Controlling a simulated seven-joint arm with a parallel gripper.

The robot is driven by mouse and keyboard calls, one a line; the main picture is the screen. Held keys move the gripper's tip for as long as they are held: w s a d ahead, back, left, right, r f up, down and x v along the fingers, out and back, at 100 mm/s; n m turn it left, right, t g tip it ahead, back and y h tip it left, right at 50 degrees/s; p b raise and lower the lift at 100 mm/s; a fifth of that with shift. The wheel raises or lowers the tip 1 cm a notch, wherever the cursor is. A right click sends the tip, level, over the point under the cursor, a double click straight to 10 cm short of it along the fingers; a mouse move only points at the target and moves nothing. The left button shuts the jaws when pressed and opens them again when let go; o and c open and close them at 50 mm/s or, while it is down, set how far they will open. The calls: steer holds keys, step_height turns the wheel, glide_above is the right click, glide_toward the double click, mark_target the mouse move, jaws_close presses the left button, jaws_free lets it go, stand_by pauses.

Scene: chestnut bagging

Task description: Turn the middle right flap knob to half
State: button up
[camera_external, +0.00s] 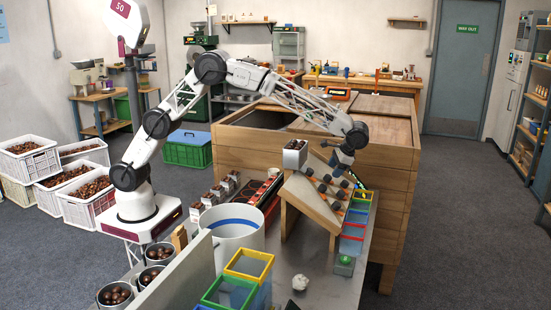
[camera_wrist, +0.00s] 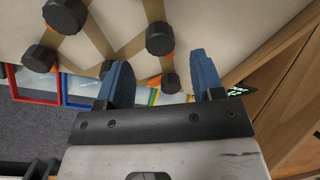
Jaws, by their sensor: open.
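A sloped wooden flap board (camera_external: 306,204) carries several black knobs with orange marks at their bases. In the wrist view, the pale board (camera_wrist: 120,12) with brown strips fills the top. Black knobs show there at upper left (camera_wrist: 65,15), left (camera_wrist: 40,58) and upper middle (camera_wrist: 160,38). A smaller knob (camera_wrist: 170,83) appears between my blue fingers, lower in the picture. My gripper (camera_wrist: 158,72) is open and shows no object held. In the external view, my gripper (camera_external: 342,163) is at the board's upper right end. I cannot tell which knob is the middle right one.
A carton (camera_external: 295,158) sits at the board's top. A large wooden bin (camera_external: 390,155) stands close behind.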

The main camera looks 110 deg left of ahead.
mark_target(329, 176)
steer(key=shift+x, duration=2.65)
steer(key=c, duration=0.9)
